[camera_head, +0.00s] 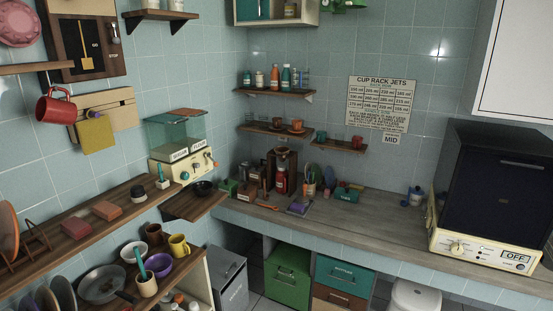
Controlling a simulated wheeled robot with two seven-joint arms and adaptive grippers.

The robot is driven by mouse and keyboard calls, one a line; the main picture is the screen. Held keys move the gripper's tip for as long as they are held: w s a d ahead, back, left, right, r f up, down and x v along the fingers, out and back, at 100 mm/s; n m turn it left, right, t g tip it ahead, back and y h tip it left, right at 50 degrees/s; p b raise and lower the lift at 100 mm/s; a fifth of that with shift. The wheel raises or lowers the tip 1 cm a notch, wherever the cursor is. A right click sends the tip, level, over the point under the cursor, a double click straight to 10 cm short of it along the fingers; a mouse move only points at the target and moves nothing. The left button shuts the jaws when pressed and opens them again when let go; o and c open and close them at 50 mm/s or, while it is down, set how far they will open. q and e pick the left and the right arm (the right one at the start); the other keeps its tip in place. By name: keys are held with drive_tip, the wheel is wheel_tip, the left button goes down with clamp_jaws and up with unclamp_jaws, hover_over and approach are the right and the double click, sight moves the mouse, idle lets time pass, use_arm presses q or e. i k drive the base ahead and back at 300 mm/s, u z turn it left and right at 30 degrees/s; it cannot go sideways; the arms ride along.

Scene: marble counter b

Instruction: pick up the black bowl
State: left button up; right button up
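Neither my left gripper nor my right gripper shows in the head view.
A long wooden shelf at the left holds red-brown blocks (106,210) and a plate rack. Below it stand a grey pan (102,283), a white bowl (135,251), a purple bowl (159,265) and a yellow mug (179,245). The grey counter (385,228) is mostly clear before the oven (494,195).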

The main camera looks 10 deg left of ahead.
sight(203, 188)
drive_tip(key=u, duration=0.75)
drive_tip(key=i, duration=1.8)
drive_tip(key=u, duration=0.8)
